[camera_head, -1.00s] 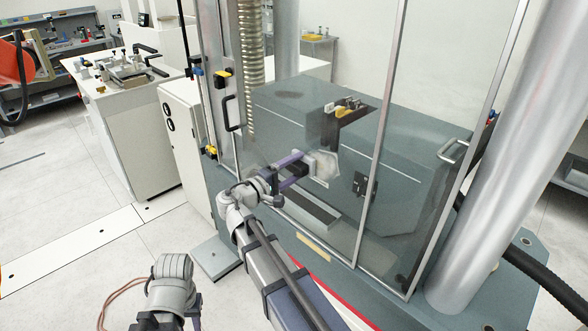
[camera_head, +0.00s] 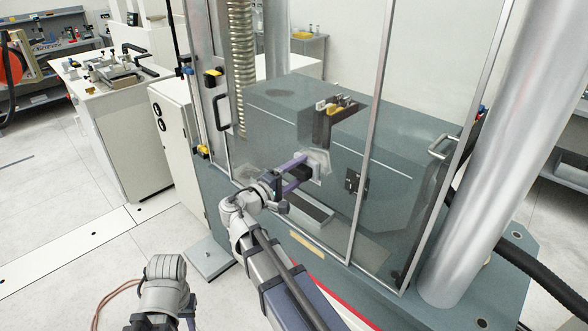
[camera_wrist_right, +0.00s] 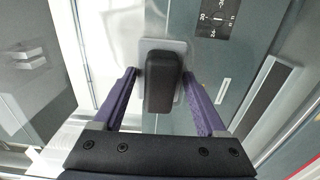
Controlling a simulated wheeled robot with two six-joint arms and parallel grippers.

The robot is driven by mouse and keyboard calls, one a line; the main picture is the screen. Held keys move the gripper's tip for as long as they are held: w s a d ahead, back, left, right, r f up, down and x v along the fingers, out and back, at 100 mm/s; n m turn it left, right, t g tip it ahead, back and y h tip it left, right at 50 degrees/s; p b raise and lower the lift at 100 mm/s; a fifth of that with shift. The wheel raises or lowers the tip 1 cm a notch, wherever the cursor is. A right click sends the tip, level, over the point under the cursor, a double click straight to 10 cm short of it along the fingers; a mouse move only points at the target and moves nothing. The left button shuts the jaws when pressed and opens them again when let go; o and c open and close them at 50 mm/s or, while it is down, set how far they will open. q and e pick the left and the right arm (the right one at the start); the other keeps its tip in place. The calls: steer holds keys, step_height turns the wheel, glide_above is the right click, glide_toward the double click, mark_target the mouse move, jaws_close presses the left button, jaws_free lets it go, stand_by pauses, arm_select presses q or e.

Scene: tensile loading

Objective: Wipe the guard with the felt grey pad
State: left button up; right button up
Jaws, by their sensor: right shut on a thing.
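The guard (camera_head: 373,125) is a tall clear panel enclosure with metal frame bars, in front of the grey-green machine. My right gripper (camera_head: 296,173) is at its lower left panel. It is shut on the dark handle of the felt grey pad (camera_head: 318,160). In the right wrist view the pad's light grey plate (camera_wrist_right: 176,46) shows beyond the black handle, between my purple fingers (camera_wrist_right: 160,100). The pad's face is turned toward the panel; whether it touches cannot be told.
A door handle (camera_head: 440,147) stands out on the guard's right side and a black handle (camera_head: 222,113) on its left. A thick metal column (camera_head: 490,170) rises at the right. A white cabinet with fixtures (camera_head: 120,130) stands at the left. The floor at left is open.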

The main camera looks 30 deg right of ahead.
mark_target(315, 167)
steer(key=shift+s+d, duration=0.25)
steer(key=shift+s, duration=0.35)
steer(key=shift+s+d, duration=0.3)
steer(key=shift+s, duration=0.35)
steer(key=shift+s+d, duration=0.25)
steer(key=shift+s, duration=0.35)
steer(key=shift+s+d, duration=0.2)
steer(key=shift+s, duration=0.45)
steer(key=shift+s+d, duration=0.25)
steer(key=shift+s, duration=0.4)
steer(key=shift+s+d, duration=0.2)
steer(key=shift+s, duration=0.45)
steer(key=shift+a+r+p, duration=0.1)
steer(key=shift+r+p, duration=1.1)
steer(key=shift+f, duration=0.1)
steer(key=shift+w, duration=0.15)
steer(key=shift+w, duration=0.15)
steer(key=shift+w+a, duration=0.3)
steer(key=shift+w, duration=0.55)
steer(key=shift+w+a, duration=0.3)
steer(key=shift+w, duration=0.55)
